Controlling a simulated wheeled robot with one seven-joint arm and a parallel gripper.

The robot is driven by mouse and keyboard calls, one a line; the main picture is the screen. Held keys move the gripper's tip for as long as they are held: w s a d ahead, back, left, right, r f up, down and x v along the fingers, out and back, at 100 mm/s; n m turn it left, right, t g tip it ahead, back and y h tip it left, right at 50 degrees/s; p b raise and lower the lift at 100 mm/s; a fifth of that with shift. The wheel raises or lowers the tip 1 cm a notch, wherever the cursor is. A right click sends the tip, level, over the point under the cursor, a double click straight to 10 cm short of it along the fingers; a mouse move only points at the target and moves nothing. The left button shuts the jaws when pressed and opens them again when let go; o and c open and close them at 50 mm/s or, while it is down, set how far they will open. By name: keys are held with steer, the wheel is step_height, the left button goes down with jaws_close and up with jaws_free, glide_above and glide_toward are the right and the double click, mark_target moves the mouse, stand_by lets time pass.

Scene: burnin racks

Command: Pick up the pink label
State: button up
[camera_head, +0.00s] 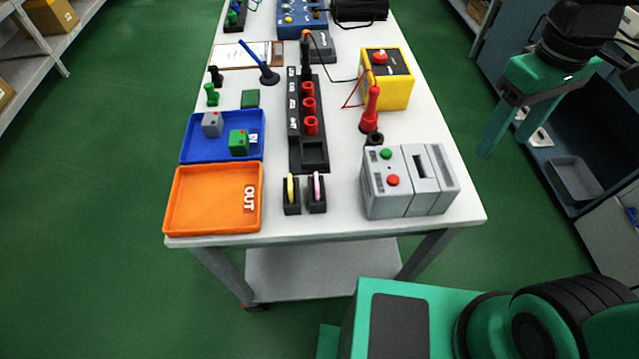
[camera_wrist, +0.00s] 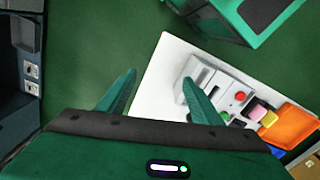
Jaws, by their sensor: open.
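The pink label (camera_head: 317,187) stands upright in a small black holder (camera_head: 317,203) near the front edge of the white table. A yellow label (camera_head: 291,188) stands in a like holder just left of it. In the wrist view a pink patch (camera_wrist: 257,110), apparently the pink label, lies right of the grey box, small and partly blurred. My gripper (camera_head: 505,140) is open and empty, to the right of the table and well apart from the label. Its two fingers also show in the wrist view (camera_wrist: 160,95).
A grey box (camera_head: 408,180) with green and red buttons stands right of the label. An orange OUT tray (camera_head: 205,232) and a blue tray (camera_head: 185,150) are on the left. A black rack with red cups (camera_head: 293,130) lies behind. A dark shelf unit (camera_head: 590,150) stands at right.

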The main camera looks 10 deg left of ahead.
steer(key=a+n, duration=0.2)
steer(key=a, duration=0.3)
steer(key=a+n, duration=0.3)
steer(key=a, duration=0.2)
steer(key=a+n, duration=0.2)
steer(key=a, duration=0.3)
steer(key=shift+w+a+r, duration=0.1)
steer(key=shift+w+a, duration=0.1)
steer(key=shift+w, duration=0.15)
steer(key=s+a+n, duration=0.3)
steer(key=a+n, duration=0.1)
steer(key=a, duration=0.3)
steer(key=s+a+n, duration=0.3)
steer(key=a, duration=0.5)
glide_above(317, 180)
steer(key=shift+n, duration=0.4)
step_height(317, 180, down, 5)
steer(key=shift+d+f, duration=0.1)
steer(key=shift+f, duration=3.05)
steer(key=c, duration=1.1)
